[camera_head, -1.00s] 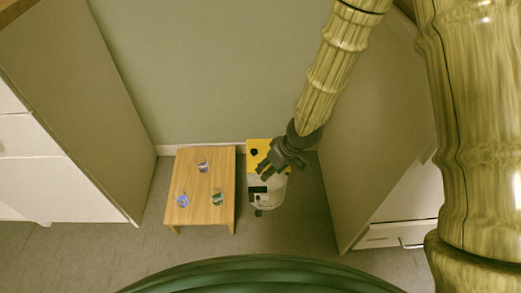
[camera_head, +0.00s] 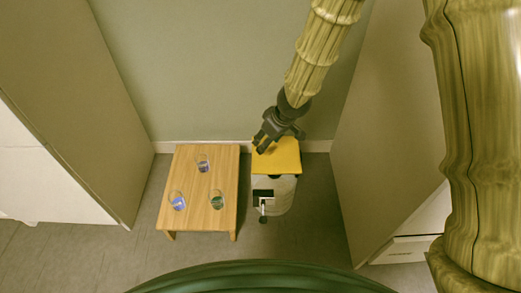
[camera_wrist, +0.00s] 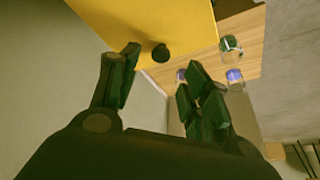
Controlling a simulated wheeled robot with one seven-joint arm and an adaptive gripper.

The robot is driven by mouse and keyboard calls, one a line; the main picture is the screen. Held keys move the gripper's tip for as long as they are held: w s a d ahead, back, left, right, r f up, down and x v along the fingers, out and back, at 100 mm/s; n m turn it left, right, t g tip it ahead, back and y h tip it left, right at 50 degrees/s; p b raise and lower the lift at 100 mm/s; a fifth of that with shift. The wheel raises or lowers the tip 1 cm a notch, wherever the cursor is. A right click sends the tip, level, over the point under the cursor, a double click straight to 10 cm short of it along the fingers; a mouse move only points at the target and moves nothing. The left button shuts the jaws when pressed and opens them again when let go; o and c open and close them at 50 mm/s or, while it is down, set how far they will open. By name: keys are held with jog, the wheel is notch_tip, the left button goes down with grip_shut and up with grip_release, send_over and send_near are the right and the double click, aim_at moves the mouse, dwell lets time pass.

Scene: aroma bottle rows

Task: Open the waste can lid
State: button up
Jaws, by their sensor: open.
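The waste can (camera_head: 287,192) stands on the floor, with a pale rounded body and a dark patch on its front. Its flat yellow lid (camera_head: 282,160) lies toward the wall. I cannot tell whether the lid is raised. My gripper (camera_head: 264,147) is at the lid's back left part, with its fingers spread and empty. In the wrist view the yellow lid (camera_wrist: 185,22) fills the top, with a black knob (camera_wrist: 160,53) on it. The knob appears between my fingertips in that view, with gaps on both sides. In the head view the knob is hidden, apparently by my gripper.
A low wooden table (camera_head: 208,222) stands left of the can with a narrow gap. It bears three glasses: one at the back (camera_head: 203,163), one at front left (camera_head: 177,201), one at front right (camera_head: 216,200). Tall cabinet sides flank both sides; the wall is close behind.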

aim_at(276, 152)
jog(key=shift+b+x, duration=1.45)
jog(key=shift+x, duration=1.7)
grip_shut()
